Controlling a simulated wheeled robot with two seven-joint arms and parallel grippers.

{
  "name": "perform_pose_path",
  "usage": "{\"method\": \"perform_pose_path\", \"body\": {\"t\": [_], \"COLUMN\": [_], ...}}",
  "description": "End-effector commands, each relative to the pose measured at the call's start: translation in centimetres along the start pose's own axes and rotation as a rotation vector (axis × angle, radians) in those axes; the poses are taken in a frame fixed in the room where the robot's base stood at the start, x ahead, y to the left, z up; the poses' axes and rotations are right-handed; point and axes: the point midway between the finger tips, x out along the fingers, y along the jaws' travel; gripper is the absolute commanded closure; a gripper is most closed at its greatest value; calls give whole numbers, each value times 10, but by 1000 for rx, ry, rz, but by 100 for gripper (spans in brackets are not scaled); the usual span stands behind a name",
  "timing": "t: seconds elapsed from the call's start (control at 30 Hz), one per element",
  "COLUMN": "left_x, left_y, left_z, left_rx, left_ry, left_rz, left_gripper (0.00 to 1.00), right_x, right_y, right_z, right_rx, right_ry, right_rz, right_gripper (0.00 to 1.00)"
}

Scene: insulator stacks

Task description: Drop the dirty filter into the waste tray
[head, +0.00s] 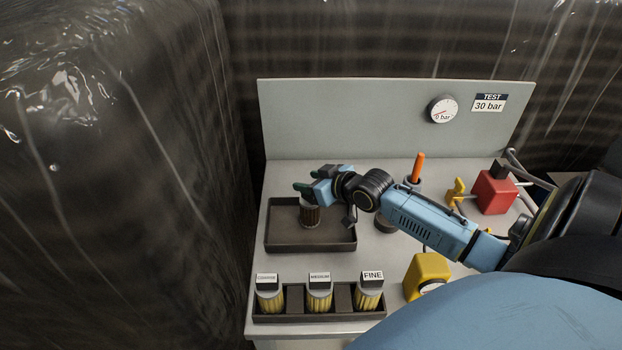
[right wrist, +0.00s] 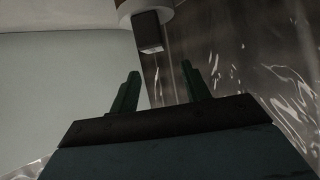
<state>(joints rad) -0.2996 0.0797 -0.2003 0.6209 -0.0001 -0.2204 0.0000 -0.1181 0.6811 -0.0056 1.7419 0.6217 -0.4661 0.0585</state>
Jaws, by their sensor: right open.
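The dirty filter (head: 310,215), a dark brown pleated cylinder, is upright within the outline of the dark waste tray (head: 281,246). It appears to stand on the tray floor. My right gripper (head: 311,179) is just above the filter's top and partly hides it. Its green fingers are apart. The right wrist view shows the open right gripper (right wrist: 160,72) with nothing between its fingertips. A pale round part with a dark block (right wrist: 148,30) shows beyond them; I cannot tell what it is. My left gripper is not in view.
A rack (head: 343,299) holds filters with labels including MEDIUM and FINE at the front. A yellow object (head: 427,272), a red block (head: 493,192) and an orange-handled tool (head: 418,167) stand to the right. A gauge (head: 443,110) is on the back panel (head: 345,115).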

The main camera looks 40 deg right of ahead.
Motion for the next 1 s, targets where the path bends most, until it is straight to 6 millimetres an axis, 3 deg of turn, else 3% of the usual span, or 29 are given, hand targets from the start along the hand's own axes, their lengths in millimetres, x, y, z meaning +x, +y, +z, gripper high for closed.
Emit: {"method": "perform_pose_path", "body": {"t": [0.17,0.7,1.0], "left_x": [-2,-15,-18], "left_y": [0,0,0], "left_z": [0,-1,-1], "left_rx": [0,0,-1], "left_ry": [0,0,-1], "left_rz": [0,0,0], "left_gripper": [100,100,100], "right_x": [-11,-102,-130], "right_y": [0,0,0], "right_z": [0,-1,-2], "right_rx": [0,-1,0], "right_ry": [0,1,5], "right_rz": [0,-1,0], "right_gripper": [53,53,53]}}
